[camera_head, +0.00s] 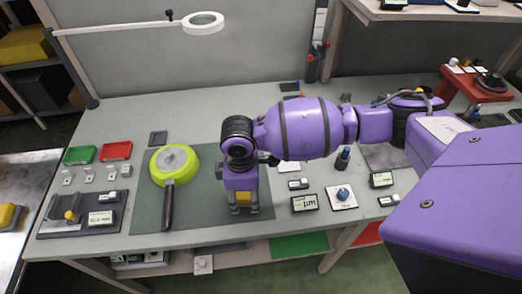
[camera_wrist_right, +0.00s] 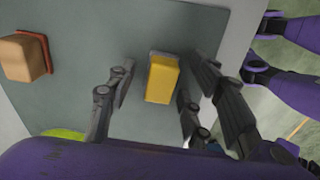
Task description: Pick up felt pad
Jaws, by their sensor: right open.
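A yellow block (camera_head: 243,197) on a thin grey base stands on the grey-green mat (camera_head: 145,217); I take it for the felt pad, though its material cannot be told. It also shows in the right wrist view (camera_wrist_right: 162,80), between the two fingers. My right gripper (camera_head: 241,208) points down over it, one finger on each side. The gripper is open, with gaps between fingers and block in the wrist view. In the head view the gripper body hides the block's top. My left gripper is not seen.
A lime-green pan (camera_head: 174,163) lies left of my right gripper, its dark handle toward the front. A tan block with a red base (camera_wrist_right: 24,57) stands on the mat in the wrist view. Small gauges and a display (camera_head: 305,203) sit to the right.

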